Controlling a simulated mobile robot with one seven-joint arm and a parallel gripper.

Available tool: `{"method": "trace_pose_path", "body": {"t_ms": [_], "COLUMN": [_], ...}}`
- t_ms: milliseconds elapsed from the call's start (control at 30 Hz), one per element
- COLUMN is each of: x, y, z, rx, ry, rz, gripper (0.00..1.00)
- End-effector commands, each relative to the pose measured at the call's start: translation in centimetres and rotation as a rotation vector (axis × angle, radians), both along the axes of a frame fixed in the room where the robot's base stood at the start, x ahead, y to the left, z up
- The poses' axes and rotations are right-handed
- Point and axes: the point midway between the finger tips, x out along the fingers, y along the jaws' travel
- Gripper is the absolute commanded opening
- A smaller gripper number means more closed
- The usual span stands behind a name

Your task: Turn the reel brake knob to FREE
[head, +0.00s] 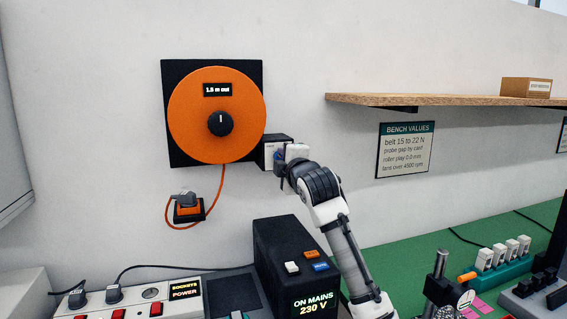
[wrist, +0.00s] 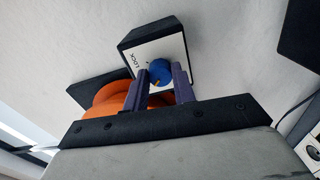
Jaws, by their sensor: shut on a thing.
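The blue reel brake knob (wrist: 160,70) sits on the white face of a small black box (wrist: 150,36). The word LOCK shows on that face beside the knob; a FREE mark cannot be made out. A small yellowish mark shows at the knob's edge. My gripper (wrist: 160,78) has its two purple fingers on either side of the knob and is shut on it. In the head view my gripper (head: 282,160) is at the box (head: 271,145), right of the orange reel (head: 190,100), and hides the knob.
The reel has a black dial (head: 220,123) and a display reading "1.5 m out". Its orange cord runs to a wall plug (head: 188,208). Below stand a black "ON MAINS 230 V" unit (head: 285,250) and a socket strip (head: 140,300). A wooden shelf (head: 430,100) is at right.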

Motion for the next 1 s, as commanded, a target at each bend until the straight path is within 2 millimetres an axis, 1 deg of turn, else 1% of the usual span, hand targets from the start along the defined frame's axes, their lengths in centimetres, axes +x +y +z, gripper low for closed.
{"method": "trace_pose_path", "body": {"t_ms": [300, 767, 800, 933, 1000], "x": [0.01, 0.01, 0.01, 0.00, 0.01], "y": [0.07, 0.08, 0.08, 0.06, 0.05], "z": [-0.13, -0.12, -0.12, -0.09, -0.07], "rx": [-0.083, -0.092, -0.092, -0.091, -0.091], "ry": [-0.024, -0.027, -0.027, -0.028, -0.028], "rz": [0.001, 0.001, 0.001, 0.001, 0.001], "gripper": [0.03, 0.03, 0.31, 0.48, 0.48]}}
